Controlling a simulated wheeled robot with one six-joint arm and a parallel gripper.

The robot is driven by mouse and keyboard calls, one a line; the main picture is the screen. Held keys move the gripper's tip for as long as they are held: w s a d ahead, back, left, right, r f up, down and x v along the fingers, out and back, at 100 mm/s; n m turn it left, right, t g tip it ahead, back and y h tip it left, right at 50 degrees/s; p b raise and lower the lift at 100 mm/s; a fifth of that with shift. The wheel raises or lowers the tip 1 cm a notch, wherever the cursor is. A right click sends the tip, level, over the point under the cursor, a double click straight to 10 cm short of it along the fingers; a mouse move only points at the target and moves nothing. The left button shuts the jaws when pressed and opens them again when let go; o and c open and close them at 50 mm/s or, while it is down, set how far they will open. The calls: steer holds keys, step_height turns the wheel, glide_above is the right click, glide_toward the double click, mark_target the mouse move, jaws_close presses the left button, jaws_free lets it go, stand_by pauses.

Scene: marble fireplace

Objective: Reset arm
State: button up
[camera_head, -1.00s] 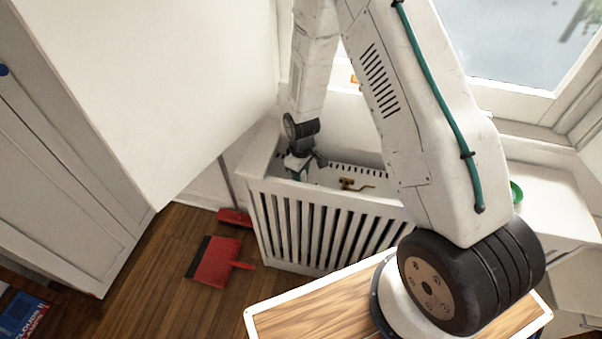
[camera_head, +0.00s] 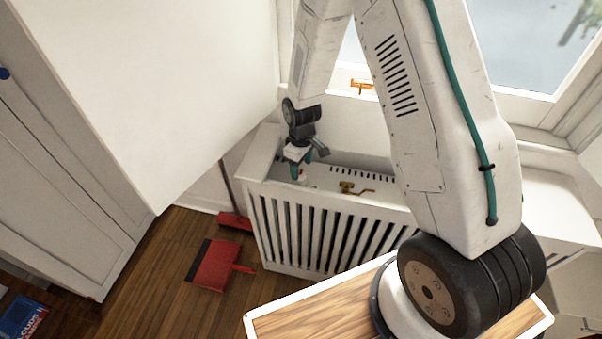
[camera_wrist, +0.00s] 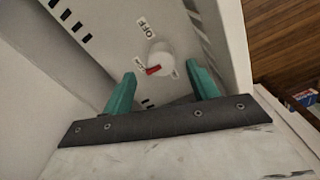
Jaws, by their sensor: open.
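My gripper (camera_head: 304,168) is over the left end of the white slatted radiator cover (camera_head: 262,205). In the wrist view its two teal fingers (camera_wrist: 161,88) stand apart, open and empty. Beyond the fingertips is a white knob (camera_wrist: 160,56) with a red pointer, on a white panel with an "OFF" label and other small labels. The knob lies between the lines of the fingers and looks clear of them. In the head view the knob (camera_head: 302,176) is small, just below the fingers.
A brass valve handle (camera_head: 356,189) sits on the cover right of my gripper. A large white panel (camera_head: 150,90) stands close on the left, the window (camera_head: 500,50) at the back right. A red dustpan (camera_head: 216,265) and broom (camera_head: 235,221) are on the wooden floor.

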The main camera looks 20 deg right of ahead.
steer(key=shift+r, duration=1.1)
steer(key=shift+r, duration=0.1)
steer(key=s+d+r+m, duration=0.15)
steer(key=s+r, duration=0.35)
steer(key=r, duration=0.7)
steer(key=s+r+m, duration=0.2)
steer(key=s+r, duration=0.2)
steer(key=r, duration=0.8)
steer(key=s+r+m, duration=0.1)
steer(key=s+r, duration=0.2)
steer(key=s, duration=0.4)
steer(key=s+r+m, duration=0.1)
steer(key=s+r, duration=0.3)
steer(key=s, duration=0.2)
steer(key=s+d+r+m+t, duration=0.1)
steer(key=s+r, duration=0.3)
steer(key=s, duration=0.3)
steer(key=shift+s+m, duration=0.35)
steer(key=shift+r, duration=0.1)
steer(key=shift+c, duration=0.3)
